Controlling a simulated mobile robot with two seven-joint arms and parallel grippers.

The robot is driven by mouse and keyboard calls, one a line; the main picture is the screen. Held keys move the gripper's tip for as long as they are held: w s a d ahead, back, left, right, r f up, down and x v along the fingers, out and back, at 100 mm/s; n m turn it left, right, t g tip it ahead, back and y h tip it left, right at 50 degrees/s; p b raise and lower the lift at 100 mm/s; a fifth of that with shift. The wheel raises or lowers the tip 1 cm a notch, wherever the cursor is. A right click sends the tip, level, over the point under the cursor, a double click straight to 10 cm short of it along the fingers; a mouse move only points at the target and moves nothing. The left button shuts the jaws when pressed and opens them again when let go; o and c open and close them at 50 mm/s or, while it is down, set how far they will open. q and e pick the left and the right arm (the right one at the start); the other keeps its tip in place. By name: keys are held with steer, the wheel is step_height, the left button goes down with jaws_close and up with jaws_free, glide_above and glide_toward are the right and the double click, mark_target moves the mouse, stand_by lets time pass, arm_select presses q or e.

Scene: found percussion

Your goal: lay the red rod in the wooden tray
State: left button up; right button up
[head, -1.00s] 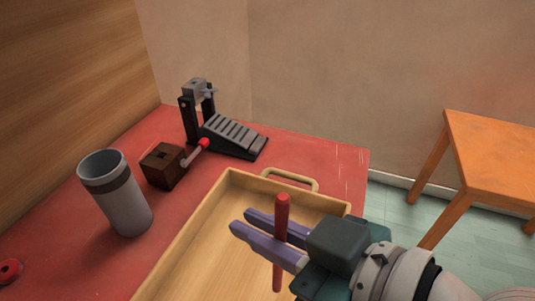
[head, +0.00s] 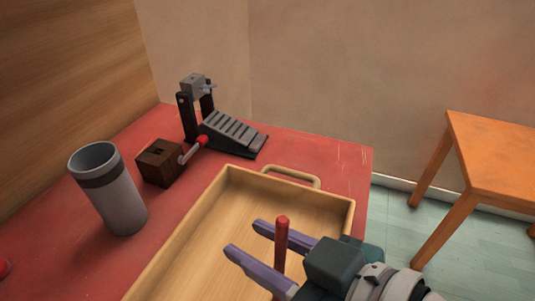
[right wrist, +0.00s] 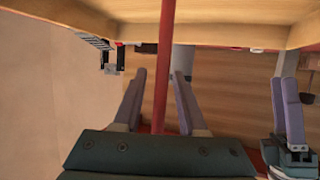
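The red rod (head: 281,245) stands nearly upright over the wooden tray (head: 190,232) in the head view. Its lower end is hidden, so I cannot tell whether it touches the tray floor. My right gripper (head: 245,237) is open, with its purple fingers spread on either side of the rod. In the right wrist view the rod (right wrist: 164,55) runs between the parted fingers (right wrist: 156,80), with gaps beside it. My left gripper (right wrist: 288,80) shows only at the right of the right wrist view; its opening is unclear.
On the red table, a grey cup (head: 115,200), a dark wooden block (head: 160,164) with a red-tipped stick (head: 193,149) and a black pedal (head: 233,137) stand left of and behind the tray. An orange stool (head: 490,160) is at the right. The visible tray floor is clear.

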steer(key=shift+r, duration=0.1)
steer(key=s+d+r+g, duration=0.1)
steer(key=s+d+r, duration=0.4)
steer(key=s+d, duration=0.25)
steer(key=s+d+f+m+g+h, duration=0.2)
steer(key=s+d+m+h, duration=0.1)
steer(key=d+m+h, duration=0.1)
steer(key=s+d+f+m+g+h, duration=0.1)
steer(key=s+d+m+g+h, duration=0.1)
steer(key=d+h, duration=0.4)
steer(key=s+d+m+p, duration=0.1)
steer(key=d+m, duration=0.1)
steer(key=d, duration=0.1)
steer(key=shift+f, duration=0.4)
